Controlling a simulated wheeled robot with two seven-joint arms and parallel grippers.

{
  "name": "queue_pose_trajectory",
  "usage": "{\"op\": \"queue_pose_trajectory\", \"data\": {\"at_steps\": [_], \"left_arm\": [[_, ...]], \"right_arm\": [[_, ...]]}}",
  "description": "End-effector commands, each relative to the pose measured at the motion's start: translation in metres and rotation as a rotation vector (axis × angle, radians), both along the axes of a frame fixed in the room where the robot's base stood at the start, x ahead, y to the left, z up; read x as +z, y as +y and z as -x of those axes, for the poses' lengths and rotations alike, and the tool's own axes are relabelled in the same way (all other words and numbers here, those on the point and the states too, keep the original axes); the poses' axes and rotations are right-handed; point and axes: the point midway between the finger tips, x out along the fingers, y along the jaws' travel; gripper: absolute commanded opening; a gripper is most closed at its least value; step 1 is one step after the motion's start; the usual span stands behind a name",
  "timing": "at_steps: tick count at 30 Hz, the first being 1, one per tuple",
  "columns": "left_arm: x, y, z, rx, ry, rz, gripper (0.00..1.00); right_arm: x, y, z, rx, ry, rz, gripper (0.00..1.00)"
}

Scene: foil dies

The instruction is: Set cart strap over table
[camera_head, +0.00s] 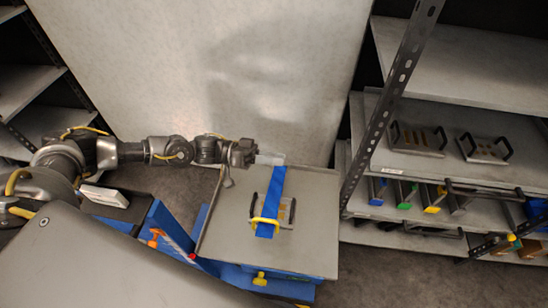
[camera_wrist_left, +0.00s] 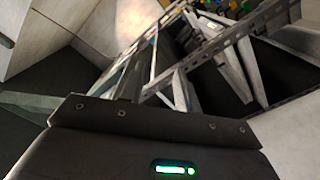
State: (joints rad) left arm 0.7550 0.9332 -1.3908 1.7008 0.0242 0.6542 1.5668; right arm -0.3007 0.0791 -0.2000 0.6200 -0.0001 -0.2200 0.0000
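The blue strap (camera_head: 272,205) runs lengthwise over the grey cart table (camera_head: 317,245) and across the middle of a die (camera_head: 287,213) with black handles. A yellow bar (camera_head: 263,221) crosses the strap near its lower end. My left gripper (camera_head: 270,159) is at the strap's upper end, by the table's far edge. Its fingers are small and pale there, and whether they hold the strap cannot be told. The left wrist view shows the gripper's dark body with a green light and grey fingers (camera_wrist_left: 165,80), but no strap I can make out. My right gripper is not in view.
A rack at the right holds two dies with black handles (camera_head: 417,138) (camera_head: 484,148) on a shelf (camera_head: 440,170), with colored-end items below. A perforated post (camera_head: 388,105) stands between rack and cart. A large pale panel (camera_head: 200,60) rises behind the cart.

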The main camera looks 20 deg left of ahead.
Motion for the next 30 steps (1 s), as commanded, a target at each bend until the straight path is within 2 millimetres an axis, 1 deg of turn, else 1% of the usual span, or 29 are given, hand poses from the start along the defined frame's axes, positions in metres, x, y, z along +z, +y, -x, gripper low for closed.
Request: {"op": "queue_pose_trajectory", "data": {"at_steps": [4, 7, 15, 21, 25, 30], "left_arm": [[-0.002, 0.003, 0.001, 0.001, 0.001, 0.000, 0.33], [-0.004, 0.014, 0.003, 0.002, 0.002, -0.001, 0.33], [-0.006, 0.066, 0.013, 0.003, 0.002, -0.004, 0.33], [-0.004, 0.095, 0.019, 0.002, 0.000, -0.001, 0.33], [-0.002, 0.104, 0.021, 0.000, 0.001, -0.001, 0.33], [0.000, 0.106, 0.022, -0.001, 0.001, -0.001, 0.33]], "right_arm": [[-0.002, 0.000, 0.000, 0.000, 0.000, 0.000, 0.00], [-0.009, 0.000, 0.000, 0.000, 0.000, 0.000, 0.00], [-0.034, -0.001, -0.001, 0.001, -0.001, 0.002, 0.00], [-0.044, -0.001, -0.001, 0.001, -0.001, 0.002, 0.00], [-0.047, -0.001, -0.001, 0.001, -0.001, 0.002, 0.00], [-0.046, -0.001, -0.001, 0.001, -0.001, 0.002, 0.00]]}}
